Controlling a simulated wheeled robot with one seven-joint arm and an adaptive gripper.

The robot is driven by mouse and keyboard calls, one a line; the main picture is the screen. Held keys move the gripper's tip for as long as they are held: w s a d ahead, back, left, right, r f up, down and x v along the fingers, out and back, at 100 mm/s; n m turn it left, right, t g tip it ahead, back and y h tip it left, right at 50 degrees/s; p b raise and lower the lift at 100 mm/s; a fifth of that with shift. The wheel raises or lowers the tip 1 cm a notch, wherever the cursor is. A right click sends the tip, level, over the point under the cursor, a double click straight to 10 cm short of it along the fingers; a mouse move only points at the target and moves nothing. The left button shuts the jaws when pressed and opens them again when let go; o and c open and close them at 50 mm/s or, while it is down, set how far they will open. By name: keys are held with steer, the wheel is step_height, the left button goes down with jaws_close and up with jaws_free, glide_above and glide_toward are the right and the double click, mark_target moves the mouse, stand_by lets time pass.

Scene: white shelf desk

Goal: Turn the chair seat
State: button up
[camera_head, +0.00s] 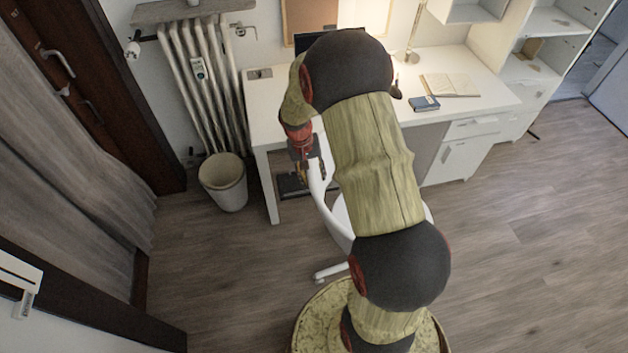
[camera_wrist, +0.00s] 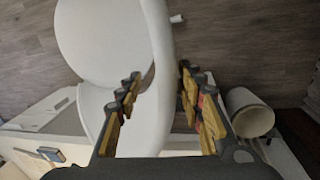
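The white chair (camera_head: 338,222) stands in front of the desk, largely hidden behind my arm in the head view. In the wrist view its round seat (camera_wrist: 100,38) is at upper left, and its curved white back rim (camera_wrist: 163,60) runs down the middle. My gripper (camera_wrist: 160,73) is open, its fingers spread with the rim between them in the picture. I cannot tell whether either finger touches it. In the head view my gripper (camera_head: 312,172) is small and at the left upper edge of the chair.
The white desk (camera_head: 455,62) is behind the chair, with an open book (camera_head: 452,85) and a blue box (camera_head: 425,103) on it. A white bin (camera_head: 224,184) stands left of the chair, below a radiator (camera_head: 205,85). Floor at the right is clear.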

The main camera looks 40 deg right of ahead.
steer(key=shift+s+d+f, duration=0.1)
steer(key=shift+d+f, duration=0.1)
steer(key=shift+f, duration=1)
steer(key=shift+c, duration=1)
steer(key=c, duration=0.7)
jaws_close()
